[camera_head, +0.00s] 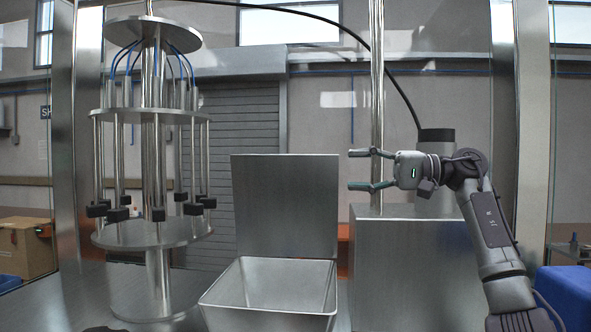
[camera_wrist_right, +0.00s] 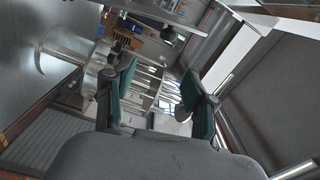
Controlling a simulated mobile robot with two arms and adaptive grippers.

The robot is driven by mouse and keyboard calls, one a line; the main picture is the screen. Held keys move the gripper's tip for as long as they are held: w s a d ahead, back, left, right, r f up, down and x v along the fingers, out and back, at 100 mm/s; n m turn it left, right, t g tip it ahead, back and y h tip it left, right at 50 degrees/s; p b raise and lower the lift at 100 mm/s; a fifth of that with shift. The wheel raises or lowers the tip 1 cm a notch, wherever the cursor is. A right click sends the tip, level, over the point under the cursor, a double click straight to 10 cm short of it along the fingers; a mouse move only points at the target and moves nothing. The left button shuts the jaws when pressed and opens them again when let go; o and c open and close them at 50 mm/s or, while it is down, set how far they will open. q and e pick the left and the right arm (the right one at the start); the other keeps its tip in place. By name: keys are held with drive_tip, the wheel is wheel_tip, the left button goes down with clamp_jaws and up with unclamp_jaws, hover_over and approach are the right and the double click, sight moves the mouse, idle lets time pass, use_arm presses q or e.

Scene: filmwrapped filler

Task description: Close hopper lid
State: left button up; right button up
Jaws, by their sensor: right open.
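The hopper (camera_head: 270,292) is an open metal bin at the bottom centre of the head view. Its flat square metal lid (camera_head: 285,205) stands upright along the hopper's back edge. My right gripper (camera_head: 352,170) is raised to the right of the lid, its fingers pointing left. It is open and empty, apart from the lid. In the right wrist view the two green-padded fingers (camera_wrist_right: 160,95) are spread with nothing between them. My left gripper does not show in the head view.
A tiered metal carousel (camera_head: 152,235) with black clamps stands left of the hopper. A metal cabinet (camera_head: 405,270) and a vertical post (camera_head: 377,100) stand to the right. A blue box (camera_head: 567,292) is at the lower right, a cardboard box (camera_head: 27,247) at far left.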

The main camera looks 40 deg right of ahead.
sight(293, 167)
drive_tip(key=p+x, duration=0.1)
drive_tip(key=x, duration=0.3)
drive_tip(key=p+x, duration=0.1)
drive_tip(key=x, duration=0.3)
drive_tip(key=s+a+p+x, duration=0.1)
drive_tip(key=x, duration=0.3)
drive_tip(key=shift+w+a+r, duration=0.2)
drive_tip(key=shift+r, duration=0.2)
drive_tip(key=shift+w+a, duration=0.3)
drive_tip(key=shift+a, duration=0.1)
drive_tip(key=shift+d+f, duration=0.1)
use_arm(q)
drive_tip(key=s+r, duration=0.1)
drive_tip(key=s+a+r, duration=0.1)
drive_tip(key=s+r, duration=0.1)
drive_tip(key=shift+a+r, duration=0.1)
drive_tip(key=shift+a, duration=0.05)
use_arm(e)
clamp_jaws()
